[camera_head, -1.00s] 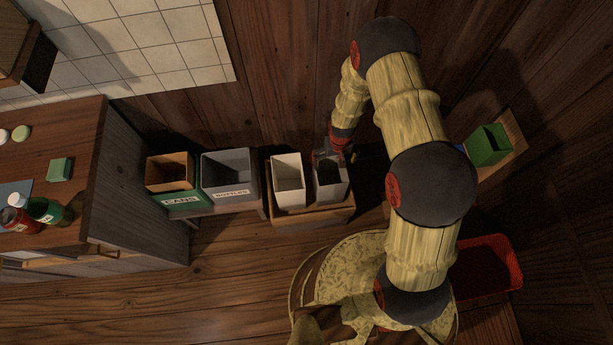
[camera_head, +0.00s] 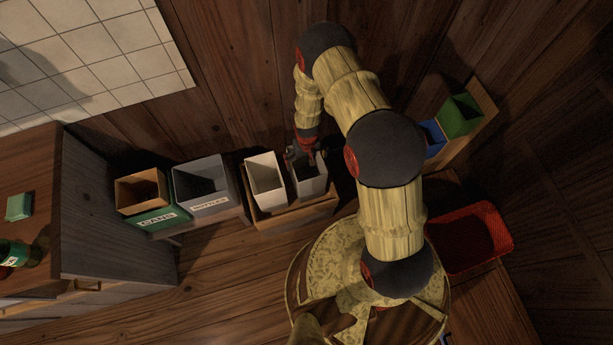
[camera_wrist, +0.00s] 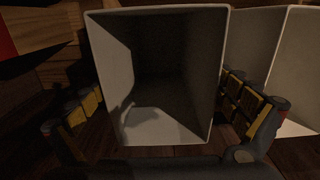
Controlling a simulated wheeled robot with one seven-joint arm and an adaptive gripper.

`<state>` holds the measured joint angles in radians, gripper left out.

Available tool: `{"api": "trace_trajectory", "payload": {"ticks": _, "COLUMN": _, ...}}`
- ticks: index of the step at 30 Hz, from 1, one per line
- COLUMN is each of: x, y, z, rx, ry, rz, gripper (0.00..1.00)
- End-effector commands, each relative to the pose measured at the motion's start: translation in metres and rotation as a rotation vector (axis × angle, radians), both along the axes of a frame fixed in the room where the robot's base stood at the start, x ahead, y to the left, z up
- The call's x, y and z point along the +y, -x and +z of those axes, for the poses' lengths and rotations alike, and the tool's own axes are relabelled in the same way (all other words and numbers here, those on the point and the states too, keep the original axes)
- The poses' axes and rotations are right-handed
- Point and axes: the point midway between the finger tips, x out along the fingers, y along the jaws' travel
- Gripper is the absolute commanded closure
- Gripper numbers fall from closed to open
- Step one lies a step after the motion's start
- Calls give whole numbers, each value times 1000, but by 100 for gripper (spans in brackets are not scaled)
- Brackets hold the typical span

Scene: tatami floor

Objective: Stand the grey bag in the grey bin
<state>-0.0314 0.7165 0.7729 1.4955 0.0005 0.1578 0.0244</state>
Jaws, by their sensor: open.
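The grey bag (camera_head: 311,184) is an open-topped upright box shape at the right end of a low wooden crate (camera_head: 290,215). My gripper (camera_head: 305,152) is at its upper edge. In the wrist view the bag (camera_wrist: 160,127) gapes between my two open fingers (camera_wrist: 160,95), one on each side of it. I cannot tell whether either finger touches it. The grey bin (camera_head: 212,207), labelled BOTTLES, stands left of the crate, with its dark inside seeming empty.
A white bag (camera_head: 266,185) stands close beside the grey one and also shows in the wrist view (camera_wrist: 298,75). A green bin (camera_head: 157,219) labelled CANS holds a brown container. A wooden cabinet (camera_head: 115,215) is at left. A red basket (camera_head: 470,238) and green box (camera_head: 461,114) are at right.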

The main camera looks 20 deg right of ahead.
Motion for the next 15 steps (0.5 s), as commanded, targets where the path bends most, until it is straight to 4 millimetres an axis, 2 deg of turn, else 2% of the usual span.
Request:
{"api": "trace_trajectory", "payload": {"ticks": 5, "x": 0, "y": -1, "z": 1, "rx": -2, "ry": 0, "rz": 0, "gripper": 0}}
{"api": "trace_trajectory", "payload": {"ticks": 15, "x": 0, "y": -1, "z": 1, "rx": -1, "ry": 0, "rz": 0, "gripper": 19}}
